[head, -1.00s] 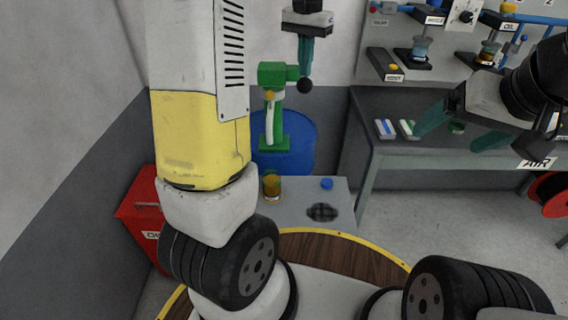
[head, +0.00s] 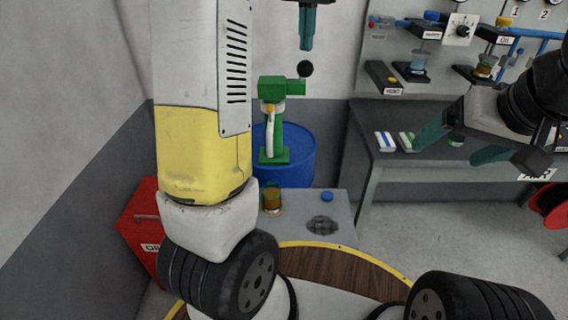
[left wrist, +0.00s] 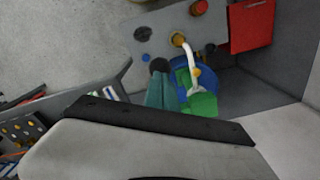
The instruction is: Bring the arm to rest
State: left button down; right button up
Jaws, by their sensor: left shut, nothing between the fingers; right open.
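My left gripper (head: 306,46) is shut and empty, pointing down at the top of the head view. Its teal fingers also show in the left wrist view (left wrist: 162,92). Just below its tips, with a small gap in the head view, is the black ball (head: 305,68) beside the green hand pump (head: 272,90). The pump stands over a blue drum (head: 303,160). My right gripper (head: 446,155) is open and empty, in front of the grey workbench at right, its fingers spread apart.
A grey stand (head: 340,212) holds an amber jar (head: 272,198) and a blue cap (head: 327,196). A red box (head: 138,218) stands at left. The workbench (head: 450,160) carries blue-striped and green-striped blocks, below a wall panel with small vessels. A red reel (head: 547,198) is at far right.

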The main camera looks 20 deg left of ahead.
pick_arm(q)
jog(key=shift+r, duration=0.25)
jog(key=shift+s, duration=0.15)
jog(key=s+d+f+n+t+h, duration=0.1)
jog(key=s+f+t, duration=0.2)
jog(key=s, duration=0.9)
jog(key=s+d+f+n+t+h, duration=0.1)
jog(key=s+f+t, duration=0.2)
jog(key=s, duration=0.9)
notch_tip(320, 180, down, 2)
jog(key=shift+f, duration=0.25)
jog(key=shift+w+r, duration=0.1)
jog(key=shift+w, duration=0.05)
